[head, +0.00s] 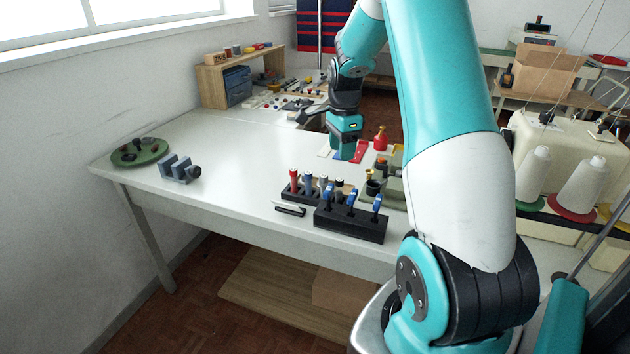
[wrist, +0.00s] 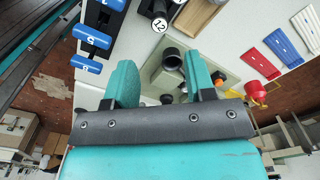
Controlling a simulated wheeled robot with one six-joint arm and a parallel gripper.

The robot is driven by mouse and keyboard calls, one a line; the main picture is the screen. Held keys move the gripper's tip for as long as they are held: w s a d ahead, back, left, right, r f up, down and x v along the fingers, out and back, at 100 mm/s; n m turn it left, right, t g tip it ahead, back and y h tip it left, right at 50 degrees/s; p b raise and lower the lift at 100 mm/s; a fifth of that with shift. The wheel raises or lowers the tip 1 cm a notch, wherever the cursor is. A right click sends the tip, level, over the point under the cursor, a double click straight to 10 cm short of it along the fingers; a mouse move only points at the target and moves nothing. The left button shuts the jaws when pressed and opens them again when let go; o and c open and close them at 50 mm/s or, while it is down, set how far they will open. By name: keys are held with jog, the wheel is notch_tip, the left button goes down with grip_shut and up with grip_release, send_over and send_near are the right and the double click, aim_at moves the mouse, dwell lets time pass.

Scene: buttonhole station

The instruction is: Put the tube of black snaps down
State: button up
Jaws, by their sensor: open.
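My gripper (head: 347,152) is over the table, behind the tube rack in the head view. In the wrist view my gripper (wrist: 162,80) has its two teal fingers wide apart, with nothing held between them. The black tube rack (head: 287,196) holds several tubes with different-coloured tops, red at its left end. A dark-topped tube (head: 339,186) stands at the right end of this row; I cannot tell surely if it is the tube of black snaps.
A black block with blue-handled tools (head: 350,222) stands in front of the rack. A green press (head: 393,190) with a black cup (wrist: 172,57) is close to the fingers. A grey clamp (head: 178,168) and green disc (head: 140,152) lie left. Table between is clear.

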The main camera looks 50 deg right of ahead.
jog(key=s+a+r+n+t+y, duration=0.1)
jog(key=a+r+n, duration=0.3)
jog(key=a+n, duration=0.55)
jog(key=s+a+r+n+y, duration=0.1)
jog(key=a+r+n, duration=0.3)
jog(key=a, duration=1.1)
jog(key=s+a+r+n+g+y, duration=0.1)
jog(key=s+a+r+n+y, duration=0.1)
jog(key=s+a+n, duration=1.5)
jog(key=shift+s+r, duration=0.3)
jog(key=shift+s, duration=0.45)
